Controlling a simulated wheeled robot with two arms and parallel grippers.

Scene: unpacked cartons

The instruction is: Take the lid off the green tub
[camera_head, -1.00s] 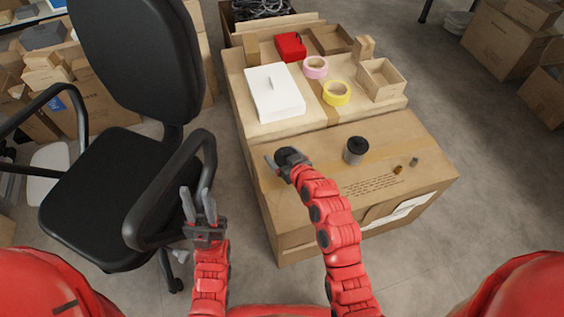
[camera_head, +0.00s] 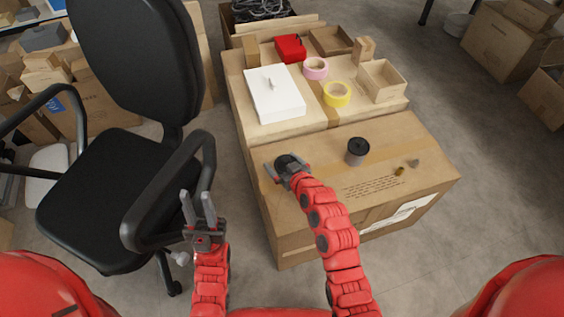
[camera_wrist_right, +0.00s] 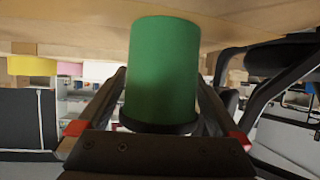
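The green tub (camera_wrist_right: 160,75) fills the middle of the right wrist view, which looks upside down. Its dark lid (camera_wrist_right: 158,127) is at the lower end there, and its other end meets the carton top. In the head view the dark round lid (camera_head: 287,161) shows near the carton's left edge, and the tub's side is hidden. My right gripper (camera_head: 287,167) has one finger on each side of the tub. I cannot tell whether the fingers press on it. My left gripper (camera_head: 198,208) is open and empty, beside the chair's armrest.
The tub stands on a large carton (camera_head: 330,185). A grey cylinder with a black top (camera_head: 357,152) and small pieces (camera_head: 400,171) are to the right. Behind are a white box (camera_head: 277,95), yellow tape (camera_head: 337,95) and pink tape (camera_head: 315,69). A black chair (camera_head: 110,190) stands at the left.

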